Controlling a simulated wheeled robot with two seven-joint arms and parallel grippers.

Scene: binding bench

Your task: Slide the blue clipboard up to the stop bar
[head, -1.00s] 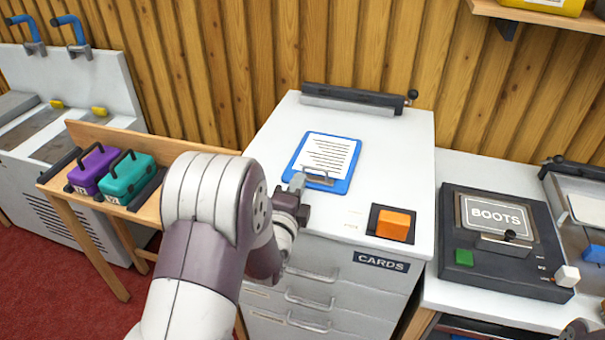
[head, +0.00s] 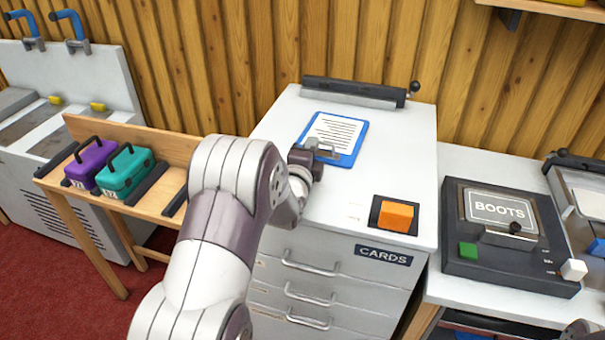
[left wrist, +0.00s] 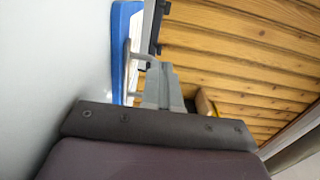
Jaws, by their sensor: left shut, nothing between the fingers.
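The blue clipboard (head: 358,148) with a white printed sheet lies on the white cabinet top, a gap short of the dark stop bar (head: 354,91) at the back. My left gripper (head: 316,151) is shut and empty at the clipboard's near edge, by its metal clip; I cannot tell whether it touches. In the left wrist view the shut fingers (left wrist: 163,85) point toward the clipboard's blue edge (left wrist: 124,50) and clip. My right gripper is not clearly in view; only a bit of dark arm shows at the bottom right corner.
An orange block (head: 396,215) sits in a dark holder at the cabinet's front right. A dark BOOTS box (head: 462,222) stands on the counter to the right. Purple (head: 90,163) and teal (head: 126,172) cases sit on a wooden bench at left.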

